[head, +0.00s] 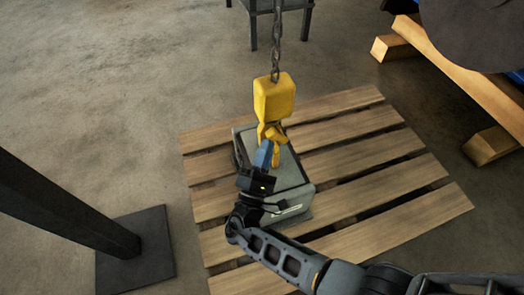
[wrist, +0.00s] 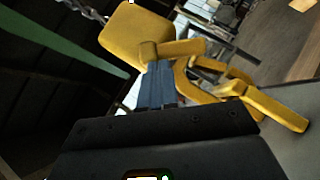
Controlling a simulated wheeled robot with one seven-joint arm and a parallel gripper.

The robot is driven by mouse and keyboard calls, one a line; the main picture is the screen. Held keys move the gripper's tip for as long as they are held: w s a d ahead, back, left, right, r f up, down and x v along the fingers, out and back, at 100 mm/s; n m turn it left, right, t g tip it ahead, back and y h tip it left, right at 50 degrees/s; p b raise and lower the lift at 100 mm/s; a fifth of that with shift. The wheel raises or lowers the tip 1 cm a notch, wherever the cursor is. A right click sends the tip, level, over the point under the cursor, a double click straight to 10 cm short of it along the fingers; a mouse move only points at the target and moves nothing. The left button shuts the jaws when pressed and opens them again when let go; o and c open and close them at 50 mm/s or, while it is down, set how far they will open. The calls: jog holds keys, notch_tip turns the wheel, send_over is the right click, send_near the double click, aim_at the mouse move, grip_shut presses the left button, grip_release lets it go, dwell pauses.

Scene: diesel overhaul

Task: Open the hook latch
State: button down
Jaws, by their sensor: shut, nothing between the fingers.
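A yellow hook block (head: 274,98) hangs from a chain above a grey box. Its yellow hook (head: 277,148) is below the block, and a yellow latch piece sticks out at the hook's opening. In the wrist view the yellow block (wrist: 140,32) is at upper left, with the curved hook (wrist: 192,85) and a straight yellow bar (wrist: 275,108) to its right. My gripper (head: 266,150) has blue fingers, shut and empty, with the tips at the hook. The fingers also show in the wrist view (wrist: 158,82), overlapping the hook's near side; contact cannot be told.
The grey box (head: 293,165) sits on a wooden pallet (head: 410,195) under the hook. The chain (head: 277,35) runs up from the block. A dark post with a base plate (head: 140,245) stands at left. Wooden beams (head: 470,85) lie at right. Floor at upper left is clear.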

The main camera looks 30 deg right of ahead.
aim_at(276, 137)
jog(key=shift+r+m+g, duration=0.3)
jog(key=shift+m+g, duration=0.1)
jog(key=shift+m, duration=0.1)
jog(key=shift+s+d+r+m+g+y+p, duration=0.1)
jog(key=shift+d+r+m+g+y+p, duration=0.1)
jog(key=shift+r+m+g+p, duration=0.5)
jog(key=shift+d+r+m+g+y+p, duration=0.2)
jog(key=shift+r+m+g+p, duration=0.15)
jog(key=shift+m+g+p, duration=0.6)
jog(key=m+p, duration=0.1)
jog(key=d+r+m+g+y+p, duration=0.1)
jog(key=r+m+y+p, duration=0.1)
jog(key=m, duration=0.1)
jog(key=shift+s+d+g, duration=0.2)
jog(key=shift+d+g, duration=0.05)
jog(key=shift+d, duration=0.1)
jog(key=d+m+y+p, duration=0.1)
jog(key=y+p, duration=0.1)
jog(key=d+m+g+y+p, duration=0.1)
jog(key=d+m+y+p, duration=0.1)
jog(key=s+d+m+y+p, duration=0.1)
jog(key=d+m+y+p, duration=0.1)
jog(key=shift+r+g+y, duration=0.15)
jog(key=shift+g+y, duration=0.15)
jog(key=shift+y, duration=0.1)
jog(key=shift+d, duration=0.3)
